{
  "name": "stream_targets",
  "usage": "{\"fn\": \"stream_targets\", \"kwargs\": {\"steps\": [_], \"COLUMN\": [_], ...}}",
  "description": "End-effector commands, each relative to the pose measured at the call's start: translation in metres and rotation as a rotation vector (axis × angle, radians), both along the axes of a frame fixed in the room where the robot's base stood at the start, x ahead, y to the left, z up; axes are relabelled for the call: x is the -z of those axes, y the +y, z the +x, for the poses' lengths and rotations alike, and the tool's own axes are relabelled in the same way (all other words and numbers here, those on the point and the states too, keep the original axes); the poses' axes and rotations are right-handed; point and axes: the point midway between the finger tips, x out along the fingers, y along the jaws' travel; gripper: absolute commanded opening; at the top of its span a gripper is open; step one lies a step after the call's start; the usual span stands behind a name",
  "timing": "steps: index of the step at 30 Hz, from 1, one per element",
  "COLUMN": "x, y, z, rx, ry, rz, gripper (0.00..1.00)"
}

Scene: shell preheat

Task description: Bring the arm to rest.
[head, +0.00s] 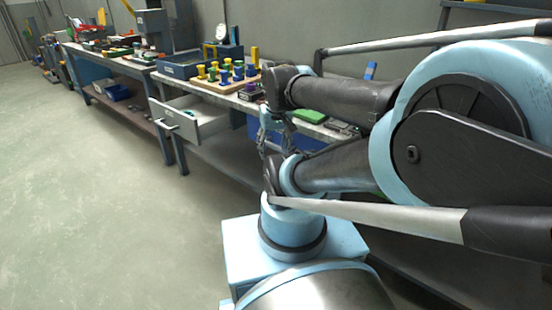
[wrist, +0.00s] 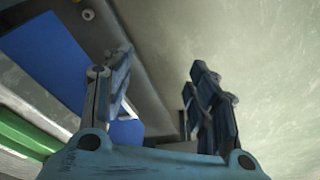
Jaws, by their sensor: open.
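My gripper (wrist: 160,95) is open in the wrist view, its two dark fingers apart with nothing between them. Beyond the fingers are the bench underside, a blue panel and pale floor. In the head view my arm is folded at the right, in front of the workbench (head: 236,88). There my gripper (head: 268,135) hangs low in front of the bench edge, partly hidden by my arm links.
An open drawer (head: 185,127) juts from the bench, left of my gripper. A wooden block with colored pegs (head: 212,85), a blue tray (head: 182,70) and a green item (head: 309,116) lie on the bench. The floor (head: 95,190) at left is clear.

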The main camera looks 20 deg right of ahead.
Motion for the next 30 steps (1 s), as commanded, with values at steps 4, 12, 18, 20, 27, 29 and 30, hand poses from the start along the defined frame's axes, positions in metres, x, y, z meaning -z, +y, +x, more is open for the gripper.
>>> {"fn": "stream_targets", "kwargs": {"steps": [4,12,18,20,27,29,30], "x": [0.022,0.028,0.028,0.028,0.032,0.032,0.033], "y": [-0.004,-0.004,-0.004,-0.004,-0.004,-0.004,-0.004], "z": [-0.02,-0.026,-0.026,-0.026,-0.017,-0.017,-0.017], "rx": [0.016,0.02,0.02,0.02,0.02,0.02,0.02], "ry": [0.012,0.016,0.016,0.016,0.028,0.028,0.028], "rz": [-0.004,-0.005,-0.005,-0.005,-0.005,-0.005,-0.005], "gripper": [0.53,0.53,0.53,0.53,0.53,0.53,0.53]}}
